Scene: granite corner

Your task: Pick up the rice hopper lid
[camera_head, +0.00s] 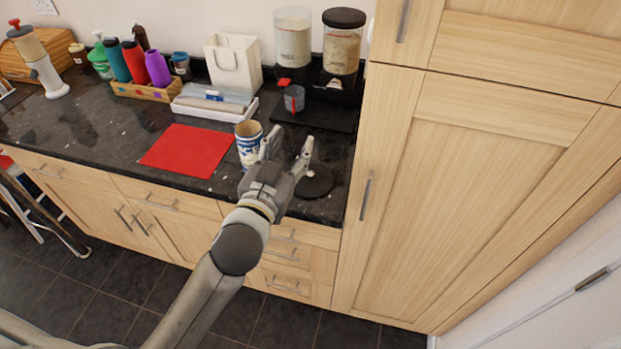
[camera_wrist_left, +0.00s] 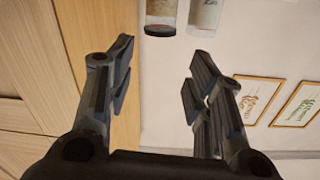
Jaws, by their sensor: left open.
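Two clear hoppers stand at the back right of the counter in the head view. The right hopper (camera_head: 341,52) has a black lid (camera_head: 344,18) on top; the left hopper (camera_head: 293,45) has no black lid on it. A flat black round disc, perhaps a lid (camera_head: 317,184), lies on the counter near its front edge, partly behind my left gripper (camera_head: 289,145). This gripper is open and empty, above the counter, fingers towards the back. In the left wrist view, the fingers (camera_wrist_left: 158,75) are apart, with both hoppers beyond them. My right gripper is not in view.
A patterned cup (camera_head: 249,148) stands just left of the gripper. A red mat (camera_head: 187,150), a white tray (camera_head: 205,111) and a small grey cup (camera_head: 294,98) are on the counter. A tall wooden cabinet (camera_head: 470,190) closes off the right side.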

